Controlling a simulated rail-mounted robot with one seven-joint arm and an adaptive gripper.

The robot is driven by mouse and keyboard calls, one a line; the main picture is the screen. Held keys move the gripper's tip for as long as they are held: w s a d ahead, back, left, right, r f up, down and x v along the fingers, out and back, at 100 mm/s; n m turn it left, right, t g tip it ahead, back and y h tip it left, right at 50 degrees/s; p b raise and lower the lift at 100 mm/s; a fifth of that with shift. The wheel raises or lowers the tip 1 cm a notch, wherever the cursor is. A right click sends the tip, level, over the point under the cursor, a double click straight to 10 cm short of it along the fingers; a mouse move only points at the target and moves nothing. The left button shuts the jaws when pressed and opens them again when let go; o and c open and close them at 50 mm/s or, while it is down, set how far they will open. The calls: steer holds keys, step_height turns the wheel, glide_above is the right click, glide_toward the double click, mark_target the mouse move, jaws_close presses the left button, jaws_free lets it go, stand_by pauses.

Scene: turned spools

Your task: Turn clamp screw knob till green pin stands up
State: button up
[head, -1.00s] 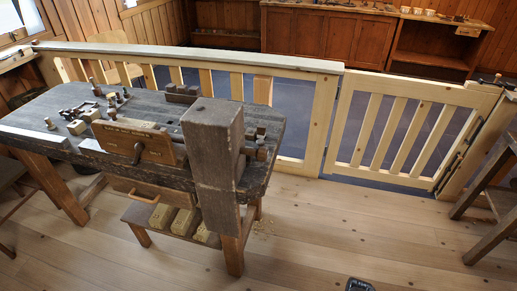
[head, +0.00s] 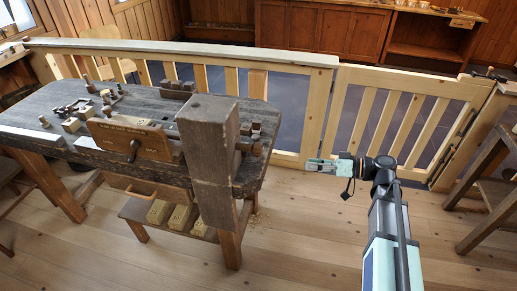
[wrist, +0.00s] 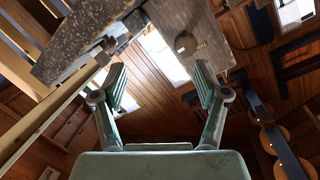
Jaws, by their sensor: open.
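A dark round knob or screw end (head: 133,150) shows on the front of a lettered wooden board (head: 165,143) on the workbench. I cannot tell whether it is the clamp screw knob. I cannot make out a green pin in either view. My gripper (head: 322,166) is to the right of the bench and its thick upright wooden post (head: 212,150), apart from both. In the wrist view my gripper (wrist: 162,82) is open, with nothing between its fingers. Beyond them a wooden piece carries a dark round part (wrist: 185,42) with small marks beside it.
The workbench top (head: 40,115) holds several small blocks and tools. A slatted wooden railing (head: 300,105) and gate (head: 400,120) run behind the bench and my arm. A dark stool or table (head: 490,185) stands at the right. The floor (head: 300,235) between bench and arm is clear.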

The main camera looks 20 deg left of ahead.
mark_target(262, 150)
steer(key=a+r+n+p, duration=0.1)
steer(key=a, duration=0.5)
steer(key=s+a+r+n+y+p, duration=0.1)
steer(key=a+n+p, duration=0.1)
steer(key=a, duration=0.3)
steer(key=s+a+r+n+g+y+p, duration=0.1)
steer(key=a, duration=0.5)
steer(key=shift+s+a+r+n+p, duration=0.15)
steer(key=shift+a+r+n+p, duration=0.05)
steer(key=shift+a+n+p, duration=0.15)
steer(key=c, duration=1.2)
